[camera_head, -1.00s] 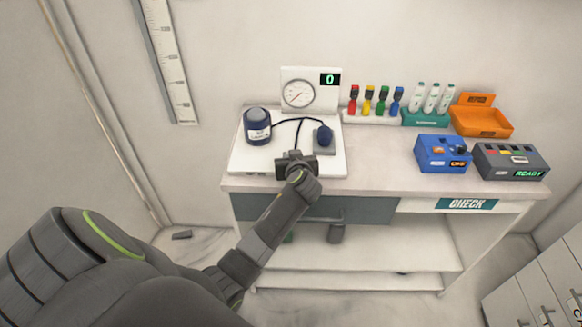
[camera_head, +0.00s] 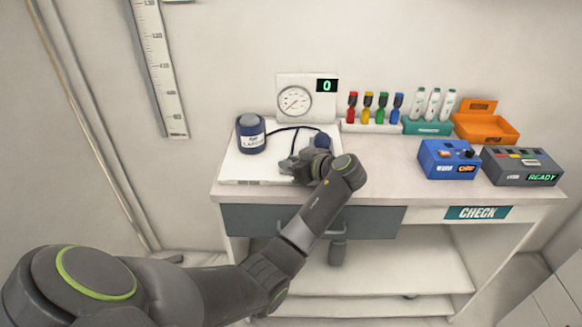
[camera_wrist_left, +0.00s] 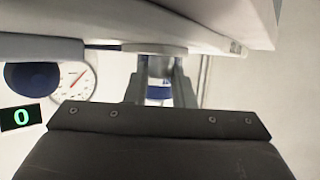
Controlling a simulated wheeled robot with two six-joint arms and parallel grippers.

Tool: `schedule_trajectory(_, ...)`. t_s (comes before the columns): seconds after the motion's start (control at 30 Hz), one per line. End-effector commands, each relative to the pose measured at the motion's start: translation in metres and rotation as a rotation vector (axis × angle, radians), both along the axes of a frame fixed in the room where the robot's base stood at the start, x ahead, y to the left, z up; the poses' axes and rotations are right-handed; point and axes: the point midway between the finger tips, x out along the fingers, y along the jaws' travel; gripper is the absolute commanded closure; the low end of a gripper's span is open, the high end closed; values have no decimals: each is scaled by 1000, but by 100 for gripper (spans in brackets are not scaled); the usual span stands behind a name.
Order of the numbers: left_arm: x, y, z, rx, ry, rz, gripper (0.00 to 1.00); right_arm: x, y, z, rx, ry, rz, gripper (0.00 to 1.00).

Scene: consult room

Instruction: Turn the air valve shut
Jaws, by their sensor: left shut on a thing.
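The dark blue bulb (camera_head: 322,141) sits toward the right of the white board, partly hidden behind my left gripper. My left gripper (camera_head: 288,168) is low over the board's front part, in front of the bulb. In the left wrist view, which looks upside down, its two fingers (camera_wrist_left: 160,88) are closed around a small greyish part, which I take to be the air valve (camera_wrist_left: 159,68). In the head view the hand hides the valve, so its turn cannot be read. The gauge (camera_head: 294,101) stands behind, beside a display (camera_head: 326,86) reading 0. My right gripper is not in view.
A dark blue labelled cylinder (camera_head: 251,134) stands at the board's (camera_head: 232,166) left. The desk front between is clear.

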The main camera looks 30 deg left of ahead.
Motion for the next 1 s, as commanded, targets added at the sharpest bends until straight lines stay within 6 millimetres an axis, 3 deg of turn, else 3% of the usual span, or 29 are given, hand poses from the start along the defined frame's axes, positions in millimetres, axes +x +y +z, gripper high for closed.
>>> schedule_trajectory(0.4,0,0,-1,-2,3,8,100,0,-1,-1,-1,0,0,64)
schedule_trajectory(0.43,0,0,-1,-2,3,8,76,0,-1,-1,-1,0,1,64)
schedule_trajectory(0.6,0,0,-1,-1,3,8,56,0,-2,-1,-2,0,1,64)
schedule_trajectory(0.87,0,-1,0,-2,1,7,56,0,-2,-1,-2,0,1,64)
schedule_trajectory(1.0,-1,-11,3,-3,-1,5,56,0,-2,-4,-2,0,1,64)
